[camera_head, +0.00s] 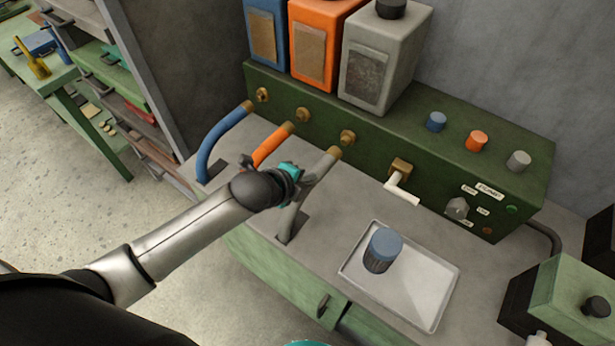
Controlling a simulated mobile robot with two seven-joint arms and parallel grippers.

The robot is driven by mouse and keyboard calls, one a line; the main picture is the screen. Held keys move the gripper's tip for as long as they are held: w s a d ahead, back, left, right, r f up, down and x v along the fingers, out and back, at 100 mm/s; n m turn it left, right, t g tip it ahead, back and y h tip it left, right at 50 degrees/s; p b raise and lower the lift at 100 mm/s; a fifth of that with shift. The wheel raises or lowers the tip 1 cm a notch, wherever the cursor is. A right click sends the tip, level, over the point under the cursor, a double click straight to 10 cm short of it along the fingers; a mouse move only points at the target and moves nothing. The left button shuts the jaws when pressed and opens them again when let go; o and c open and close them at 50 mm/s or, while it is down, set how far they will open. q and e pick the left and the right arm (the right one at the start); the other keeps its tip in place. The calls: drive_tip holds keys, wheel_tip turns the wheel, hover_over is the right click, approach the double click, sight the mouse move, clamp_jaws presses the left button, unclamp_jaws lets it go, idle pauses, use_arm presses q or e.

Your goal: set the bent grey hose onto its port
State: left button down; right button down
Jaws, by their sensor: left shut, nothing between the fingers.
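The bent grey hose (326,164) rises from a slot in the grey bench top and curves toward the green panel. Its brass-coloured end is close to the grey tank's brass port (347,138); a small gap seems to show between them. My left gripper (304,177) is shut and empty at the hose's left side, overlapping its middle in the picture. I cannot tell whether it touches the hose. My arm and gripper hide part of the hose.
A blue hose (213,137) and an orange hose (269,146) stand left of the grey one. A white tap handle (402,189) juts from the panel. A tray (433,312) holds a blue-lidded jar (383,248). Tanks stand above; a green box (572,300) is at right.

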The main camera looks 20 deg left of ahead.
sight(328, 162)
use_arm(q)
drive_tip(key=shift+w, duration=0.1)
drive_tip(key=shift+w+d, duration=0.35)
drive_tip(key=shift+w, duration=0.5)
drive_tip(key=shift+w+d, duration=0.3)
drive_tip(key=shift+w, duration=0.5)
drive_tip(key=shift+w+d, duration=0.35)
drive_tip(key=shift+w, duration=0.5)
